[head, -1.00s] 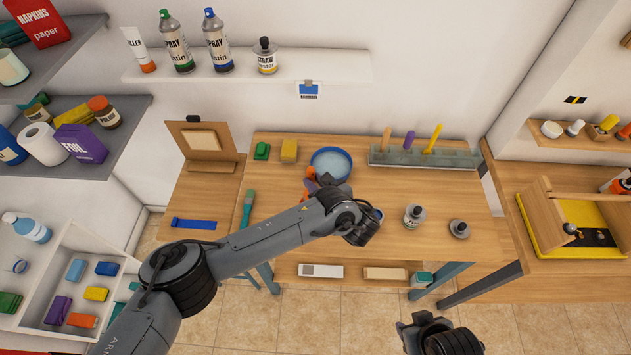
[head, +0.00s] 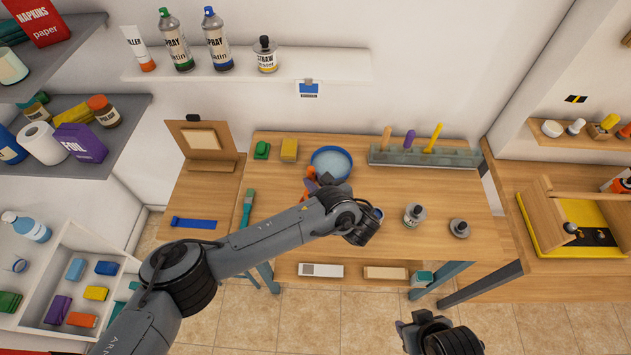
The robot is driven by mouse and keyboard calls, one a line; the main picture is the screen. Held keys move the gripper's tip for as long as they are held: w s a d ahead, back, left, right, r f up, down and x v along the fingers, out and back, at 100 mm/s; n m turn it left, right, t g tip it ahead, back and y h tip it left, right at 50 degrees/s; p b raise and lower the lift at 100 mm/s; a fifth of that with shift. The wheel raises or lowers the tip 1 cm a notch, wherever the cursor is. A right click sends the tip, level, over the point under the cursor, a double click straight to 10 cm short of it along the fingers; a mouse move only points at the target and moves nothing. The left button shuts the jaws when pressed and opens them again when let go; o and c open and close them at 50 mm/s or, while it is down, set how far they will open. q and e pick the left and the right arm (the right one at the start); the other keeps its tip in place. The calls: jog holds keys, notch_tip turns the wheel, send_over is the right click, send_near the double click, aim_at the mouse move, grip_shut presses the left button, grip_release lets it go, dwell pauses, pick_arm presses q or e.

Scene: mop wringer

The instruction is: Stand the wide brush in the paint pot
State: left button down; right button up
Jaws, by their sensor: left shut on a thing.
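My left gripper (head: 322,184) is at the near edge of a round blue pot (head: 315,158) with a pale inside. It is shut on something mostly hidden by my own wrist. An orange piece (head: 309,186) shows beside its fingers; I cannot tell whether this is the held thing. A teal-handled brush (head: 247,205) lies at the table's left edge. Several handles, including a yellow one (head: 434,138), stand in a grey rack (head: 460,158). I cannot tell which is the wide brush. My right gripper (head: 425,328) is low at the front, clear of the table; its jaws are unclear.
Another blue rim (head: 379,213) is partly hidden behind my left wrist. The right-middle tabletop is mostly clear.

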pick_arm(q)
jog(key=shift+f, duration=0.2)
notch_tip(320, 180, down, 9)
jog(key=b, duration=0.7)
jog(key=shift+b, duration=0.4)
dwell(1.5)
jog(key=c, duration=0.9)
grip_release()
